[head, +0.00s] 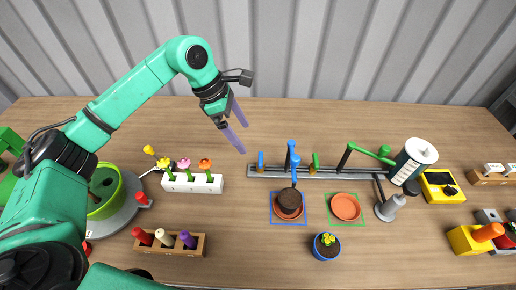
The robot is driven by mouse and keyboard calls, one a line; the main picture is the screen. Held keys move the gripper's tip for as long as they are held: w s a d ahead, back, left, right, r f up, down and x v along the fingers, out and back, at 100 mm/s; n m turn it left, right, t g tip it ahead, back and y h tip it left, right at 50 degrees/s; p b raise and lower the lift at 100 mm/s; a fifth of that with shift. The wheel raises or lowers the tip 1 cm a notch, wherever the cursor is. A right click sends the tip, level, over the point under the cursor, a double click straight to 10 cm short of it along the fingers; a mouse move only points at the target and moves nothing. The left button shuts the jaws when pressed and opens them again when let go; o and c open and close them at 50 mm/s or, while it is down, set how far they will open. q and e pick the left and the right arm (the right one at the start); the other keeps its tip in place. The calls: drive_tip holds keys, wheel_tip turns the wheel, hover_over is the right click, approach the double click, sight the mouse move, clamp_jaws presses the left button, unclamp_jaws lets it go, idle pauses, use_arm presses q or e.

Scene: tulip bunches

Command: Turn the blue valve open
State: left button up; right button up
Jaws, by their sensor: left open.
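A small blue valve handle (261,160) stands upright at the left end of a grey rail (335,173) on the table. A blue spout (292,160) rises from the rail to its right, over a brown pot (289,203) on a blue-outlined square. My left gripper (243,137) has two purple fingers, apart and empty, pointing down. Its tips are above and just left of the blue valve, not visibly touching it. A green valve handle (315,160) and a green spout (372,153) are further right on the rail. My right gripper is not in view.
A white holder with several flowers (193,183) is left of the rail. An empty terracotta pot (345,207) and a blue flower pot (327,246) stand in front. A white-topped canister (413,160) and a yellow tray (441,187) are at right. The back table strip is clear.

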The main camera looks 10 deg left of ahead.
sight(260, 158)
use_arm(q)
drive_tip(key=p+x, duration=0.1)
drive_tip(key=x, duration=0.9)
drive_tip(key=shift+w+p, duration=0.2)
drive_tip(key=shift+p, duration=0.2)
drive_tip(key=shift+s+d+f, duration=0.1)
drive_tip(key=shift+d+f, duration=0.05)
drive_tip(key=shift+f, duration=0.15)
drive_tip(key=c, duration=1.4)
drive_tip(key=shift+o, duration=0.2)
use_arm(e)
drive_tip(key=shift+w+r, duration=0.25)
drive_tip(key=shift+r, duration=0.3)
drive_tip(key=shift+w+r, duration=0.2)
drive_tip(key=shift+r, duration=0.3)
